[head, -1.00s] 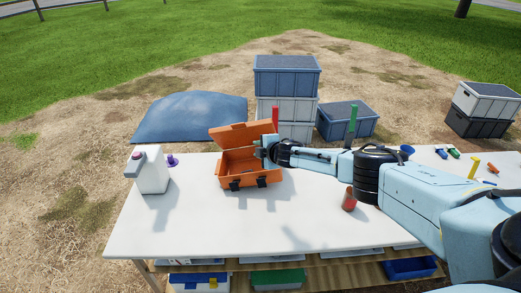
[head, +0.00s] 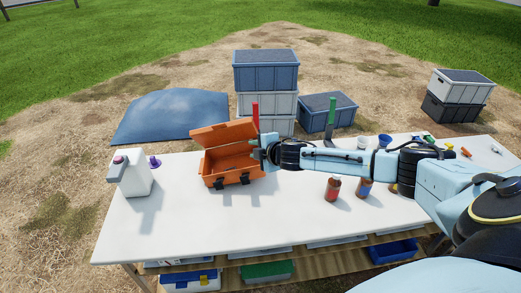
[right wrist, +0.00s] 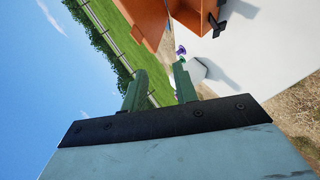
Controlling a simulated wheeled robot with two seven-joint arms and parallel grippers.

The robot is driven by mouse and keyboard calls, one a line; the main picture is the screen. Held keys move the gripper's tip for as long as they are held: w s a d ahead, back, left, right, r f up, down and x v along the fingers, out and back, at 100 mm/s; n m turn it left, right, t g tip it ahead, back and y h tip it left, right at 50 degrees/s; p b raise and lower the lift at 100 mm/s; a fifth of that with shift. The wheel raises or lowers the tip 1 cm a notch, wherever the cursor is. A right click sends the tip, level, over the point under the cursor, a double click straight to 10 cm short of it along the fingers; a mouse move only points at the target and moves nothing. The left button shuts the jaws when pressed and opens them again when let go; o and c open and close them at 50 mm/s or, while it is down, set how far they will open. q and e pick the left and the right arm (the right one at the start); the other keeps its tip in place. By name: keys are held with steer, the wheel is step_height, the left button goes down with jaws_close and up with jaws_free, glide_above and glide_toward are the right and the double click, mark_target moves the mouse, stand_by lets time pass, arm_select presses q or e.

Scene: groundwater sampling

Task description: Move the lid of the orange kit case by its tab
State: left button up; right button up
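The orange kit case (head: 233,179) stands on the white table with its lid (head: 222,134) raised, tilted up at the back. Two dark latches show on its front. My right gripper (head: 263,150) is at the right end of the case, close to the lid's right edge; contact cannot be told. In the right wrist view its two green fingers (right wrist: 159,82) stand apart with nothing between them. The orange case (right wrist: 190,14) is beyond the fingertips at the top. I cannot make out the lid's tab. My left gripper is not in view.
Bottles (head: 333,188) stand right, below my right arm. A red upright (head: 255,114) and a green upright (head: 331,122) rise behind. Stacked crates (head: 266,72) stand beyond. The table's front middle is clear.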

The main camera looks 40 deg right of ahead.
steer(key=shift+v, duration=1.5)
steer(key=shift+c, duration=0.3)
